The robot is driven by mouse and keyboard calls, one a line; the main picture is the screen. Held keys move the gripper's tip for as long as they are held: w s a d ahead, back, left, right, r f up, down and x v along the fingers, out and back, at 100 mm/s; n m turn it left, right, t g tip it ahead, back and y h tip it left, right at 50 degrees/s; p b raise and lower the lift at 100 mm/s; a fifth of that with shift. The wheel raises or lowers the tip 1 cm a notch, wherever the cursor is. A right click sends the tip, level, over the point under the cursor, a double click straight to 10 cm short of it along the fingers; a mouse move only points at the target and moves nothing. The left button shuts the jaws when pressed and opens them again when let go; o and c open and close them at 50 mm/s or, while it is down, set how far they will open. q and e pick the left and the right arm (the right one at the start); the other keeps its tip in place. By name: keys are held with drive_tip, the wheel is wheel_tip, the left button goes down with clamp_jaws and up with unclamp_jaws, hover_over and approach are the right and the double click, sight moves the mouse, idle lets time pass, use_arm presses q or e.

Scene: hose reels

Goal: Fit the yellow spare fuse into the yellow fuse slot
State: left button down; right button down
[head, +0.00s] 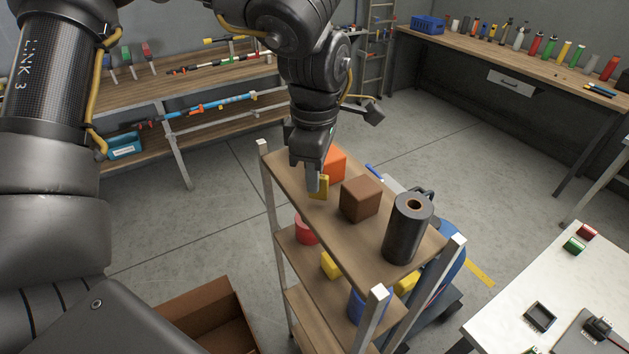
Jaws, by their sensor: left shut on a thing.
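My left gripper (314,188) is over the top board of a wooden shelf rack (336,226), pointing down. It is shut on a small yellow piece (321,188), which looks like the yellow spare fuse. The fingers partly hide the piece, and I cannot tell whether it touches the board. On the white table (515,283) at the right are a red block (587,232) and a green block (574,245). A dark square frame (540,316) lies nearer on that table. I see no yellow fuse slot. My right gripper is not in view.
Close to my left gripper on the top board are an orange block (335,163), a brown block (360,199) and a tall black roll (408,228). The rack's metal posts rise above the board. An open brown box (208,316) is on the floor. Open floor lies behind the rack.

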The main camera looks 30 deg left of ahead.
use_arm(q)
drive_tip(key=s+d+r+b, duration=0.5)
drive_tip(key=s+d+r, duration=0.1)
drive_tip(key=s+r, duration=0.5)
drive_tip(key=shift+s+d+r, duration=0.2)
drive_tip(key=shift+s+d, duration=0.15)
drive_tip(key=shift+s, duration=0.45)
